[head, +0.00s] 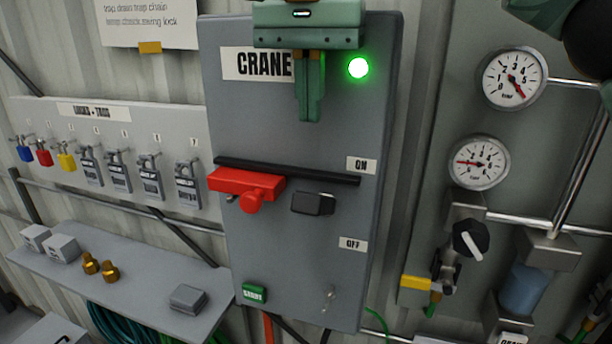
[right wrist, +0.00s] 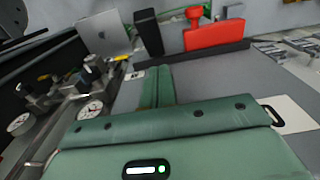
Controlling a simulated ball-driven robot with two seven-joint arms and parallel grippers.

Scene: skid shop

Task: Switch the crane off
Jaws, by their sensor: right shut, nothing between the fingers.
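The grey crane box (head: 300,230) carries a "CRANE" label and a lit green lamp (head: 358,68). A red handle (head: 246,187) with a knob sticks out at the left, below a black horizontal bar (head: 290,172). A black block (head: 313,204) is to its right. "ON" (head: 361,165) is marked higher and "OFF" (head: 352,244) lower at the right. My right gripper (head: 311,118) is shut and empty, pointing down in front of the panel, above the bar and apart from the handle. The right wrist view also shows the red handle (right wrist: 214,34) ahead of the fingers. My left gripper is out of view.
A green button (head: 254,293) and a small key-like part (head: 328,299) are low on the box. Padlocks (head: 118,172) hang on a board at left, above a shelf (head: 140,290) with small parts. Gauges (head: 514,79), pipes and a valve (head: 468,240) stand at right.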

